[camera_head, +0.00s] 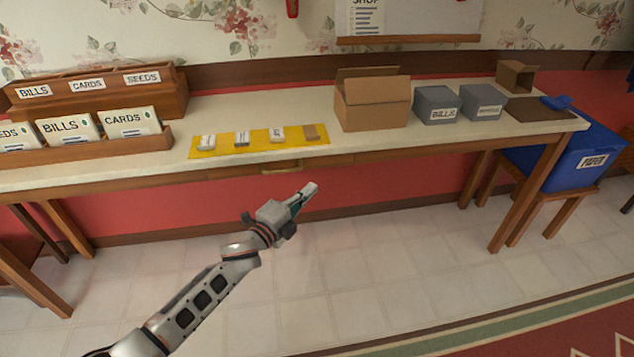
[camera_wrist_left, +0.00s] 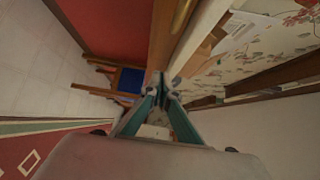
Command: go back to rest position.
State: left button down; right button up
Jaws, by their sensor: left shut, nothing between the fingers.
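My left gripper (camera_head: 306,193) is in front of the table, below the level of its top, near the drawer handle (camera_head: 282,167). Its arm comes in from the lower left. In the left wrist view the fingers of my left gripper (camera_wrist_left: 162,88) meet at the tips with nothing between them. It touches nothing that I can see. My right gripper is in neither view.
The long table (camera_head: 360,145) carries a yellow mat (camera_head: 260,140) with several small items, an open cardboard box (camera_head: 373,100), grey boxes (camera_head: 436,105) and labelled wooden racks (camera_head: 90,155). The tiled floor in front is clear.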

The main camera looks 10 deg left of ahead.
pick_arm(q)
jog(key=s+a+f+n+g+y+p, duration=0.1)
jog(key=s+n, duration=0.5)
jog(key=s, duration=0.7)
jog(key=s+a+f+n+g+y+p, duration=0.2)
jog(key=s+a+f+n+p, duration=0.2)
jog(key=s, duration=1)
jog(key=s+a+f+n+g+y+p, duration=0.2)
jog(key=s+f+n, duration=0.4)
jog(key=s, duration=0.8)
jog(key=a+n+p, duration=0.1)
jog(key=n, duration=0.2)
jog(key=shift+a+f+y, duration=0.15)
jog(key=shift+a+y, duration=0.15)
jog(key=shift+a, duration=0.05)
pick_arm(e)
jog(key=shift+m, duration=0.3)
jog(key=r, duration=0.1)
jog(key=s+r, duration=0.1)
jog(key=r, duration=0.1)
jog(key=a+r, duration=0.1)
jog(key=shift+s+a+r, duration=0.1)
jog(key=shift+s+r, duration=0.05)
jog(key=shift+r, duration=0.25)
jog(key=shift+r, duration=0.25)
